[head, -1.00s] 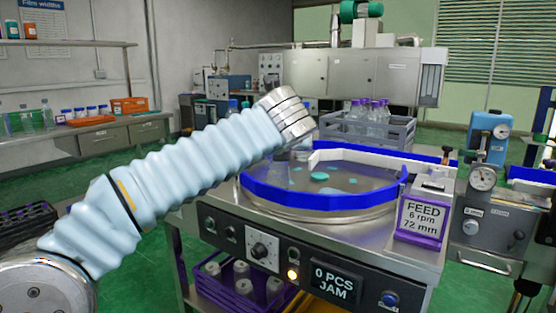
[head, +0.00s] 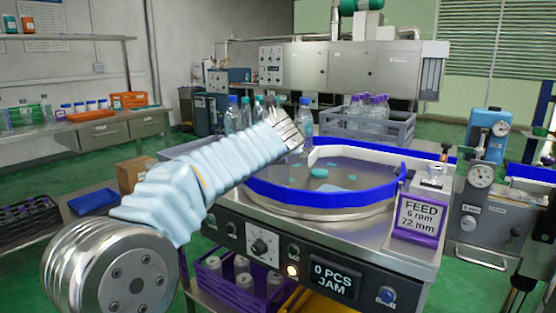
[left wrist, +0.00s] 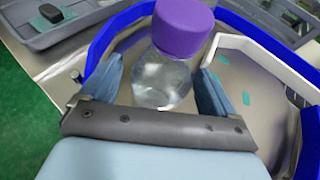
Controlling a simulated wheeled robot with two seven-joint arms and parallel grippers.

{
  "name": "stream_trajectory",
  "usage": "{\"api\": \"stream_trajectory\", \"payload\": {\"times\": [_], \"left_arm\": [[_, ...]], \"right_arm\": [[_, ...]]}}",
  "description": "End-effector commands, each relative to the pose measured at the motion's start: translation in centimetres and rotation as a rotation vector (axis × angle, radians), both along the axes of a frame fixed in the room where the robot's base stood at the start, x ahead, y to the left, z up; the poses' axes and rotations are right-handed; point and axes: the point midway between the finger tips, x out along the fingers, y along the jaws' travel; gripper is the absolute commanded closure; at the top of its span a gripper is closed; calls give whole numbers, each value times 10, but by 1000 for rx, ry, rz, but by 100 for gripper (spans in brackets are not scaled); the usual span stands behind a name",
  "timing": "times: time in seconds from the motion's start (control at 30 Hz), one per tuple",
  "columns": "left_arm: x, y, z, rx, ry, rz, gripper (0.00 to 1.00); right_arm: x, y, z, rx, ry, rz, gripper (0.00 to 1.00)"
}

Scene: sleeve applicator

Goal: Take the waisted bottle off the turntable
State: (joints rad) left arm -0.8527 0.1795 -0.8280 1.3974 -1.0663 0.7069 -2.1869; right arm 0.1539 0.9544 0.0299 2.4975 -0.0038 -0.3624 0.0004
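In the left wrist view, a clear bottle (left wrist: 160,82) with a purple cap (left wrist: 183,26) stands between the two blue fingers of my left gripper (left wrist: 160,88). The fingers are apart, one on each side, with narrow gaps visible beside the bottle. Its lower part is hidden by the gripper's grey body. In the head view my left gripper (head: 292,127) is over the left rear of the turntable, which has a blue rail (head: 325,198). My arm covers that area, so I cannot clearly make out the bottle there. My right gripper is in neither view.
A white guide (head: 362,146) runs along the turntable's rear; teal pieces (head: 319,172) lie on the disc. A grey crate of purple-capped bottles (head: 372,122) stands behind. Several blue-capped bottles (head: 233,118) stand behind my arm. The feed display (head: 418,215) is at the right.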

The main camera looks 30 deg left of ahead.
Motion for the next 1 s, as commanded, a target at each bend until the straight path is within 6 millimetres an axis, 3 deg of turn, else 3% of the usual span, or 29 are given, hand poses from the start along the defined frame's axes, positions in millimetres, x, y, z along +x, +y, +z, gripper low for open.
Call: {"api": "stream_trajectory", "payload": {"times": [0.07, 0.43, 0.77, 1.0], "left_arm": [[0, 0, 0, 0, 0, 0, 23], [0, 0, 0, 0, 0, 0, 79], [0, 0, 6, 0, -2, -1, 79], [-1, -5, 41, 0, -4, -2, 79]], "right_arm": [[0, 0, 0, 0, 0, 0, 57], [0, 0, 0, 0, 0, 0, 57], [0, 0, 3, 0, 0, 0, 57], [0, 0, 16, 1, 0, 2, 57]]}}
